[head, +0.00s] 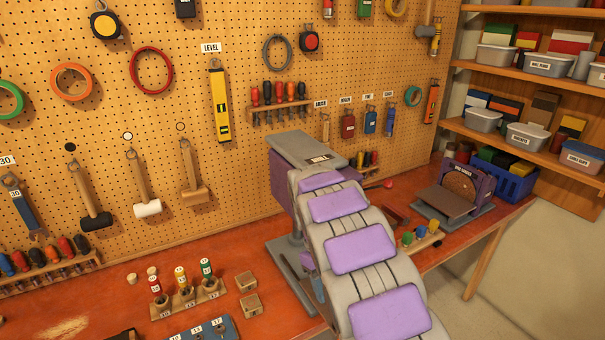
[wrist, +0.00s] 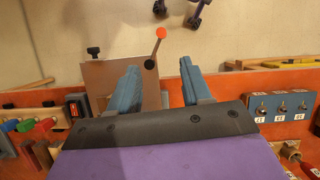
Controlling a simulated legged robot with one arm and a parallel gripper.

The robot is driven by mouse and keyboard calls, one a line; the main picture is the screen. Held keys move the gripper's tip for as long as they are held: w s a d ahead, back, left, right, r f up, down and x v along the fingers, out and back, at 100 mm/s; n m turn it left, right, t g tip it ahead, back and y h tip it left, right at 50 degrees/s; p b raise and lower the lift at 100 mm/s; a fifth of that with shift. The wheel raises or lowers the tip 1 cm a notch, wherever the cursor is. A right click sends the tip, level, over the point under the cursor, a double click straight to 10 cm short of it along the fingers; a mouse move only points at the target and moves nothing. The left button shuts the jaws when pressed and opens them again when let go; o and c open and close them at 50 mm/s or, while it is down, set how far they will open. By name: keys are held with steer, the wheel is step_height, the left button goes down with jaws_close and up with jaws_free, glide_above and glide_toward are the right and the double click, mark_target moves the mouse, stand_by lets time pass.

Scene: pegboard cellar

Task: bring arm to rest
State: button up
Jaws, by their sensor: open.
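My arm, grey with purple pads, reaches from the bottom of the head view up over the red-orange workbench (head: 90,310). I cannot tell how high the fingers are above the plate.
A purple machine with a grey top (head: 305,148) stands behind my arm, partly hidden. A disc sander (head: 462,190) is at the right. A tool-hung pegboard (head: 230,180) closes the back.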

steer(key=s+d+r+m+t+y+b, duration=0.1)
steer(key=s+d+r+m, duration=0.15)
steer(key=s, duration=0.65)
steer(key=s+d+r+m+b, duration=0.1)
steer(key=s+d+r+m, duration=0.2)
steer(key=s, duration=0.6)
steer(key=s+f+t+y+b, duration=0.1)
steer(key=s+f+b, duration=0.1)
steer(key=s, duration=1.6)
steer(key=shift+s+a+f+m, duration=0.15)
steer(key=shift+a+f+m, duration=0.1)
steer(key=shift+f+m, duration=0.1)
